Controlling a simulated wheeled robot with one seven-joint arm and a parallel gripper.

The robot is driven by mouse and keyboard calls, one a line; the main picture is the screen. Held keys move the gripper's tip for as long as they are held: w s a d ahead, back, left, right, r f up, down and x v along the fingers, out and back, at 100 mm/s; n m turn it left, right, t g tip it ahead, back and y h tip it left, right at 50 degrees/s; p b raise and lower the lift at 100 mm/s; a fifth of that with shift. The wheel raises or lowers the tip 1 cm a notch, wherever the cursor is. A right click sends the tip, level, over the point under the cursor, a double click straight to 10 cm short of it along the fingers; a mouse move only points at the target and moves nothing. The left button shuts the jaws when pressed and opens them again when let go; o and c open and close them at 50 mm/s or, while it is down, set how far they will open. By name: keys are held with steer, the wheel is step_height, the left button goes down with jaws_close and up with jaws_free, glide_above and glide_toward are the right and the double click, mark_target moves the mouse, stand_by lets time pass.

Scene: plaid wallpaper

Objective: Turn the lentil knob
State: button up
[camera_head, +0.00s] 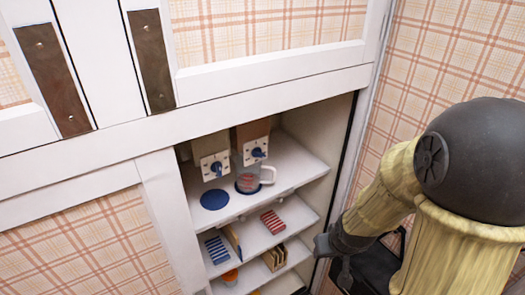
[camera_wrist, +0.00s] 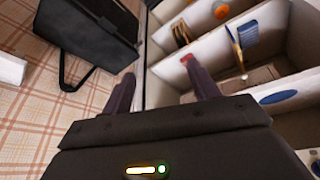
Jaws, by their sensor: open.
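Two dispensers with blue knobs hang above the top shelf of an open cabinet. The left knob (camera_head: 216,168) is on a white plate; the right knob (camera_head: 257,152) is on another. I cannot read which is the lentil one. A grey mug (camera_head: 248,178) with a red mark stands on the shelf below the right dispenser. A flat blue disc (camera_head: 214,199) lies below the left one. My gripper (camera_head: 338,262) is low, right of the cabinet opening and well apart from both knobs. In the wrist view my gripper (camera_wrist: 158,70) has its fingers spread, with nothing between them.
The lower shelves hold a red striped item (camera_head: 272,221), a blue striped item (camera_head: 217,250) and a wooden rack (camera_head: 273,258). A black bag (camera_wrist: 90,35) is beside the cabinet.

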steer(key=w+a+r+n+t+y+p, duration=0.2)
steer(key=w+a+t+y+p, duration=0.2)
steer(key=w+a+y+p, duration=0.4)
step_height(320, 180, up, 10)
steer(key=m+t+y+p, duration=0.2)
steer(key=m+t+p, duration=0.1)
steer(key=t+p, duration=0.3)
steer(key=shift+a+t, duration=0.35)
steer(key=shift+t, duration=0.05)
steer(key=shift+f, duration=0.1)
steer(key=b+x, duration=0.5)
steer(key=b, duration=0.5)
steer(key=shift+f, duration=0.15)
